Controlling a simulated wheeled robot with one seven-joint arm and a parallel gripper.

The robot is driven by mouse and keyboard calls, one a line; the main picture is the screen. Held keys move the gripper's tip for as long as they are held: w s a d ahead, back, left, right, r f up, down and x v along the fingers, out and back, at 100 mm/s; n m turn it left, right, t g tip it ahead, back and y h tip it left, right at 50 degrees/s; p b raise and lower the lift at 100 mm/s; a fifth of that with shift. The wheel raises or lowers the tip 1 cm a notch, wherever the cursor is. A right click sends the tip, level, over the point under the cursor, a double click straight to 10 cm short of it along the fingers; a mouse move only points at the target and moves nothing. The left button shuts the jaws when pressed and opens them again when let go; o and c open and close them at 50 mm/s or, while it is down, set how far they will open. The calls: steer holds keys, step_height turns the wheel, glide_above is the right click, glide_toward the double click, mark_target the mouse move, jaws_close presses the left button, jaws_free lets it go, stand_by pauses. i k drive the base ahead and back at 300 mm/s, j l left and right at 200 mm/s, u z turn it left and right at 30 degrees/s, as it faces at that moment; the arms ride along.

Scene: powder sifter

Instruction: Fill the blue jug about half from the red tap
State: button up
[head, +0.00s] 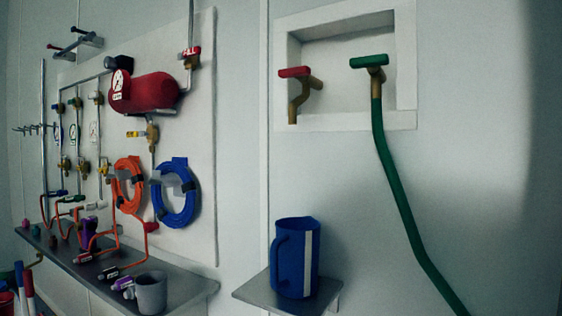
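The blue jug (287,265) stands upright on a small grey shelf (257,289) at the lower middle. It has a handle on its left side and a pale vertical stripe on its front. Its inside is hidden, so its fill level cannot be told. The red tap (294,72) has a red handle and a brass spout pointing down, in a white-framed wall recess above the jug. No water stream shows below the spout. My gripper is not in view.
A green tap (369,62) with a green hose (398,190) hangs right of the red tap. At left, a pipe board holds a red tank (150,94), orange hose (128,185) and blue hose (175,192). A grey mug (151,292) sits on a cluttered long shelf (195,290).

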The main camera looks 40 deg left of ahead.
mark_target(301, 73)
steer(key=u, duration=1.15)
